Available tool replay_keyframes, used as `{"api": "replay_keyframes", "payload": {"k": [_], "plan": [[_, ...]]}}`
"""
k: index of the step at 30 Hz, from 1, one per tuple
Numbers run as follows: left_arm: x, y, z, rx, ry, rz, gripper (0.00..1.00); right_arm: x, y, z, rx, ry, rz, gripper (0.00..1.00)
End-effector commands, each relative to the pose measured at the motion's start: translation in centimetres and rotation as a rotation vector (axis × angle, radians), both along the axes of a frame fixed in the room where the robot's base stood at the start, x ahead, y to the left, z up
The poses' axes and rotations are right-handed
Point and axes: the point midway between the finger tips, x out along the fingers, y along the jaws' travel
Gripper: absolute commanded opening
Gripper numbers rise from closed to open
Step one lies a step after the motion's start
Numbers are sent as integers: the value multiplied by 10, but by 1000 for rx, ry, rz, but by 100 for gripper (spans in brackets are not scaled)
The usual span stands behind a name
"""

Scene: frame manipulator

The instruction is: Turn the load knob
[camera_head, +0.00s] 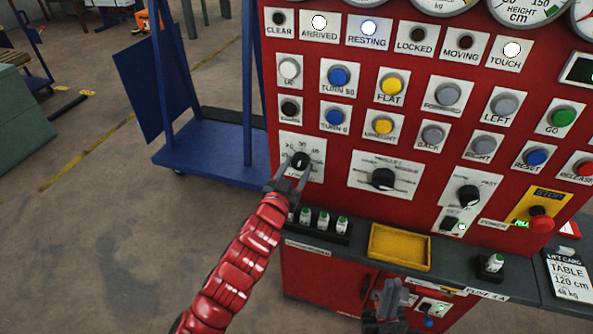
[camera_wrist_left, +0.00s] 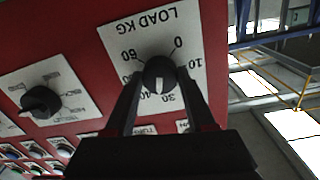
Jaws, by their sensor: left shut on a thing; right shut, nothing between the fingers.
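The load knob (camera_head: 300,160) is a black knob on a white dial plate at the left of the red panel. In the left wrist view the knob (camera_wrist_left: 159,75) sits on a plate marked LOAD KG, with numbers around it. Its white mark points toward the 30 to 40 side of the scale. My left gripper (camera_head: 292,180) is shut on the knob, one finger on each side; it also shows in the left wrist view (camera_wrist_left: 160,90). My right gripper (camera_head: 388,292) is low in front of the cabinet, shut and empty.
A second knob (camera_head: 383,179) and a third knob (camera_head: 468,196) are to the right. Rows of buttons are above. A ledge below holds a yellow tray (camera_head: 400,262) and several small green-topped items. A red stop button (camera_head: 541,219) is at the far right. A blue cart (camera_head: 215,150) stands left.

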Motion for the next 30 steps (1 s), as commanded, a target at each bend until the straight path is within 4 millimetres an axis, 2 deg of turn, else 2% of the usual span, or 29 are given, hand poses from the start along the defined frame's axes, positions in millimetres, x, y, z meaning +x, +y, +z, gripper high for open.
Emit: {"api": "replay_keyframes", "payload": {"k": [12, 30], "plan": [[0, 0, -1, 377, -122, 0, 0, 0, 0, -11, 0, 0, 0, 0], [0, -1, 2, 845, -276, -2, 0, 0, 0, -12, 0, 0, 0, 0]]}}
